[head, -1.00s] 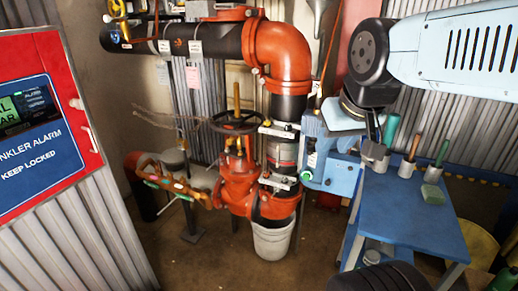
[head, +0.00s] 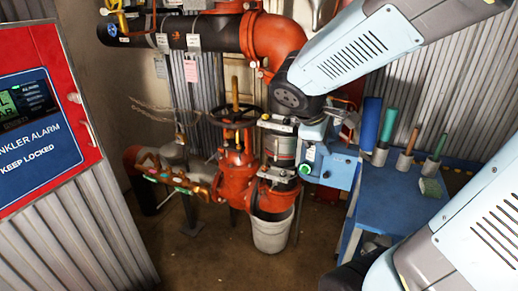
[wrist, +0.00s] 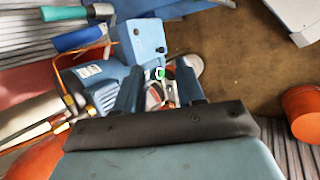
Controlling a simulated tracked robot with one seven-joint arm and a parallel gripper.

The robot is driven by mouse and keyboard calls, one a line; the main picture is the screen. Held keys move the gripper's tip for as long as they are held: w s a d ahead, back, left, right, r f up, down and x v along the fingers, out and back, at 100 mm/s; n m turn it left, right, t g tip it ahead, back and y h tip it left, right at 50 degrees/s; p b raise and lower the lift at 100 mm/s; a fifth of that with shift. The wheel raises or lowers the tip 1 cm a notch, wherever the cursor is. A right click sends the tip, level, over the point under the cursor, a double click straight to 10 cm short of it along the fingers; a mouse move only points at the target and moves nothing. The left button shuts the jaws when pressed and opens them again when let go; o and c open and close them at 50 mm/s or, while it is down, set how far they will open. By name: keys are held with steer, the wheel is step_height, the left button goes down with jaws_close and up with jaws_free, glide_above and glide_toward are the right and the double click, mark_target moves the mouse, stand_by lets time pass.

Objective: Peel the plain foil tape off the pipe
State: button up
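The vertical pipe carries a grey, foil-like band (head: 283,150) between two metal clamps, right of the red valve, in the head view. I cannot tell its loose end or whether other tape lies under it. My gripper (wrist: 160,88) shows in the wrist view with its two dark fingers apart. A metal bracket and a reddish round part show in the gap beyond the fingers, and I see nothing clearly gripped. In the head view my arm reaches over to the pipe's upper right, and the fingers cannot be made out.
A blue box (head: 335,168) sits close against the pipe's right side. A blue bench (head: 385,205) with cups of tools stands right of it. A white bucket (head: 271,232) is under the pipe. The red valve (head: 235,175) is left. The floor in front is clear.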

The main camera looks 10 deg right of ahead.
steer(key=w+a+f+n+t+h, duration=0.3)
steer(key=w+f+n, duration=0.2)
steer(key=w+n, duration=0.5)
steer(key=n+t+y, duration=0.2)
steer(key=n+t, duration=0.3)
steer(key=n, duration=0.4)
glide_toward(276, 143)
steer(key=x, duration=0.8)
steer(key=shift+a+f, duration=0.1)
steer(key=shift+a, duration=0.05)
jaws_close()
steer(key=c, duration=0.6)
jaws_free()
steer(key=shift+c, duration=0.2)
steer(key=shift+s+a, duration=0.1)
steer(key=shift+a, duration=0.05)
jaws_close()
steer(key=shift+s+a, duration=0.3)
steer(key=shift+s, duration=0.1)
